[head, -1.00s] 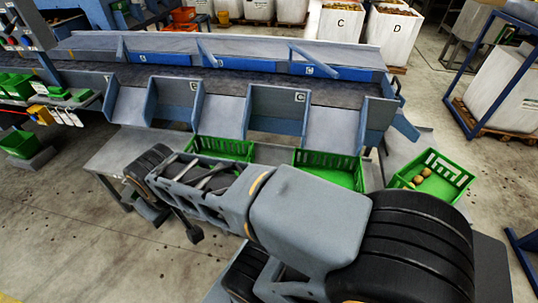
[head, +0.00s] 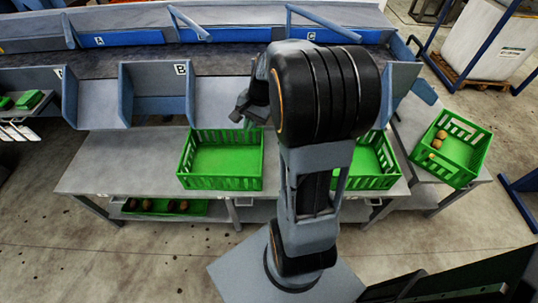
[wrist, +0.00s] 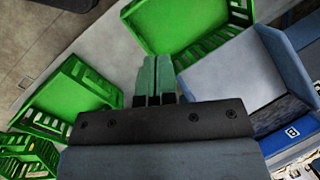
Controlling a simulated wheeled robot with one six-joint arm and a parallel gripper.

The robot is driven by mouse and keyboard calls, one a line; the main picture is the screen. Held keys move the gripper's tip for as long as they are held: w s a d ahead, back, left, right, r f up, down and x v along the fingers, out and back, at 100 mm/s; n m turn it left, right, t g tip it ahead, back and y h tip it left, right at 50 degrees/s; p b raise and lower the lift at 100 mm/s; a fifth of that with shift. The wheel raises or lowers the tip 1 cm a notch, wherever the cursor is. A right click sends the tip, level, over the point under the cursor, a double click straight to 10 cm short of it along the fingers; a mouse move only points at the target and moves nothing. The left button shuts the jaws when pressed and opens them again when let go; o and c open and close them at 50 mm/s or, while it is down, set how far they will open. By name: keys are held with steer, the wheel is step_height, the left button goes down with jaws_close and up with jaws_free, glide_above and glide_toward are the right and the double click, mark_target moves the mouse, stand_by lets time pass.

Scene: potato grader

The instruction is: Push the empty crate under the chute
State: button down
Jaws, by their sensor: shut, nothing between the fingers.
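An empty green crate (head: 180,165) stands on the grey bench below the chute right of the B panel, and it also shows at the top of the wrist view (wrist: 150,42). A second green crate (head: 372,182) stands to its right, partly hidden by my arm, with no contents visible. My gripper (head: 246,121) is above the far right corner of the left crate. In the wrist view, its green fingertips (wrist: 156,66) are together with nothing between them. Whether they touch a crate cannot be told. The chute (head: 220,98) slopes down towards the left crate.
A green crate with several potatoes (head: 478,157) stands at the right on a separate grey surface. Another chute (head: 98,103) is at the left, with bare bench (head: 125,165) before it. A green tray with potatoes (head: 190,208) is on the lower shelf.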

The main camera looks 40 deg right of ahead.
steer(key=w+d+f+m+t+y+b, duration=0.1)
steer(key=d+f+m+t+y+b, duration=0.35)
steer(key=d+f+m, duration=1.35)
steer(key=w+f+n, duration=0.1)
steer(key=f, duration=0.3)
steer(key=w+a+f+n+b, duration=0.1)
steer(key=f, duration=0.3)
steer(key=w+a+f+n, duration=0.1)
steer(key=w+f+n, duration=0.1)
steer(key=f, duration=0.2)
steer(key=shift+g+h+b, duration=0.35)
steer(key=shift+w+a+f, duration=0.1)
steer(key=shift+w+a, duration=0.35)
steer(key=shift+a, duration=0.2)
steer(key=shift+w+a, duration=0.4)
steer(key=shift+a, duration=0.2)
steer(key=shift+w+a, duration=0.4)
steer(key=shift+a, duration=0.1)
